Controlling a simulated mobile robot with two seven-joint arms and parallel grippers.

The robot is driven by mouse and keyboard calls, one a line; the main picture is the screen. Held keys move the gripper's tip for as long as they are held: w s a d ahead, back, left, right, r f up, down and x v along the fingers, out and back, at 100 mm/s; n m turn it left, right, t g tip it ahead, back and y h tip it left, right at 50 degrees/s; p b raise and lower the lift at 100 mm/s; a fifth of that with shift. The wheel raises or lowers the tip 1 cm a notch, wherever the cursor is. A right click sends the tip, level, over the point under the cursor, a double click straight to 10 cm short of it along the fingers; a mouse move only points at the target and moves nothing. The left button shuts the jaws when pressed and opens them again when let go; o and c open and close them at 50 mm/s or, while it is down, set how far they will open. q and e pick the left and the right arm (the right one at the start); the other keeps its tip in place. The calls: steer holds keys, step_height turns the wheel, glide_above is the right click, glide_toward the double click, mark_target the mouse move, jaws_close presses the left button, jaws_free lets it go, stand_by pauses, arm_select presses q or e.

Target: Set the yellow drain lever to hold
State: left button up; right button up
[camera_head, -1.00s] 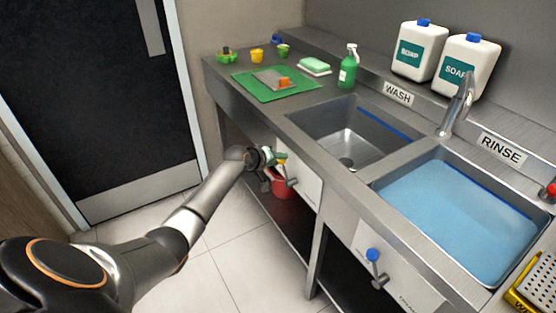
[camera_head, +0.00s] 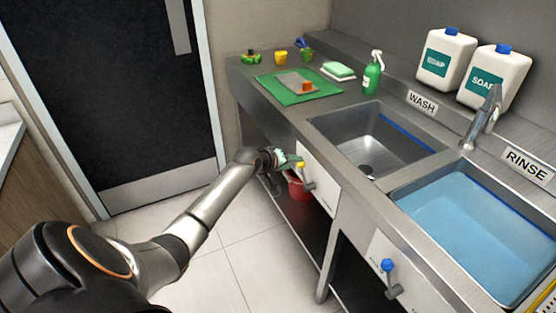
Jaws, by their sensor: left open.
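The yellow drain lever (camera_head: 301,166) is on the white front panel below the wash basin (camera_head: 372,146). Its yellow knob points up from a grey pivot. My left gripper (camera_head: 290,161) is open, just left of the yellow knob, with its fingers pointing toward it. I cannot tell whether a finger touches the knob. The blue lever (camera_head: 388,266) is on the panel below the rinse basin (camera_head: 468,225), also knob up. My right gripper is out of view.
A red bucket (camera_head: 299,189) stands under the counter behind my left gripper. The counter carries a green mat (camera_head: 287,94), a green spray bottle (camera_head: 372,77) and two soap jugs (camera_head: 445,56). The floor (camera_head: 245,262) left of the counter is clear.

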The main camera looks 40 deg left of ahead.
arm_select(q)
steer(key=p+v, duration=0.1)
steer(key=v, duration=0.7)
steer(key=shift+s, duration=0.2)
steer(key=shift+d, duration=0.1)
steer(key=s+d+f+m+g, duration=0.1)
steer(key=s+d+f+m, duration=0.5)
steer(key=s+d+f, duration=0.65)
steer(key=s+d+f+m+h, duration=0.1)
steer(key=s+d+f+m, duration=0.1)
steer(key=s+d, duration=0.4)
steer(key=s+d+f+m+h, duration=0.1)
steer(key=s+d+f+m, duration=0.2)
steer(key=s+d, duration=0.3)
steer(key=shift+s+d+f+m+g+p, duration=0.2)
steer(key=shift+s+d+m+g+p, duration=0.1)
steer(key=shift+d+m, duration=0.75)
